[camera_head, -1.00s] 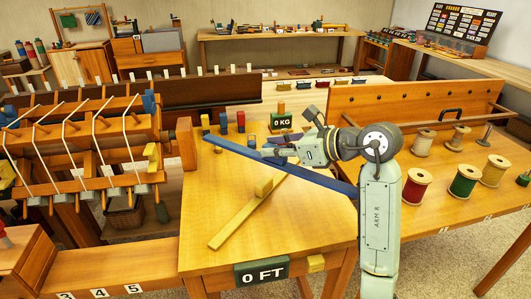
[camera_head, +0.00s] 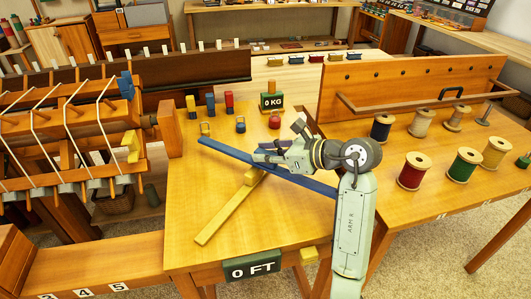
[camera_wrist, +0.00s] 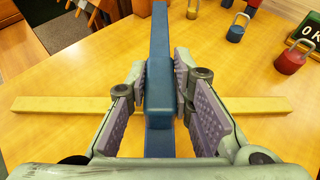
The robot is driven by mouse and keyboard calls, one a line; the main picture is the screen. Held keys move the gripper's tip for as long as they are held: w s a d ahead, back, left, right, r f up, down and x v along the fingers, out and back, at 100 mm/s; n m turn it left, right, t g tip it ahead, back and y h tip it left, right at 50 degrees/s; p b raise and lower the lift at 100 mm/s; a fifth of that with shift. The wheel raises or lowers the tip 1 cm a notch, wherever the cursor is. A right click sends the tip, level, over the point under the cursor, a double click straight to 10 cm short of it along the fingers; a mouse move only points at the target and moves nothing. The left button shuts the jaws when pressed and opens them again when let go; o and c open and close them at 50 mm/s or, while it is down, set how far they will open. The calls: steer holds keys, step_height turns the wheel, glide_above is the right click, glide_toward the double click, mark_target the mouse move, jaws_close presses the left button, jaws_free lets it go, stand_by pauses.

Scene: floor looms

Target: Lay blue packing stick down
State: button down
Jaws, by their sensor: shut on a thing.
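The blue packing stick (camera_head: 222,150) is a long blue bar with a raised blue grip block (camera_wrist: 160,82) at its middle. My gripper (camera_head: 262,156) is shut on that block; in the wrist view its purple pads flank it. The stick is over the wooden table (camera_head: 200,190), running from back left to front right. I cannot tell whether the two sticks touch. My gripper hides part of the blue stick.
Several small padlock-shaped weights, one red (camera_head: 275,121), stand at the table's back beside a green 0 KG sign (camera_head: 272,102). Thread spools, one green (camera_head: 464,164), stand on the right table. A loom (camera_head: 75,130) is at left.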

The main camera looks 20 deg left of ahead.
steer(key=shift+f, duration=0.3)
steer(key=shift+f, duration=0.15)
steer(key=c, duration=1.4)
jaws_free()
steer(key=shift+r, duration=0.2)
steer(key=shift+d, duration=0.3)
step_height(320, 180, up, 5)
steer(key=b, duration=0.5)
glide_above(306, 180)
steer(key=shift+f, duration=0.2)
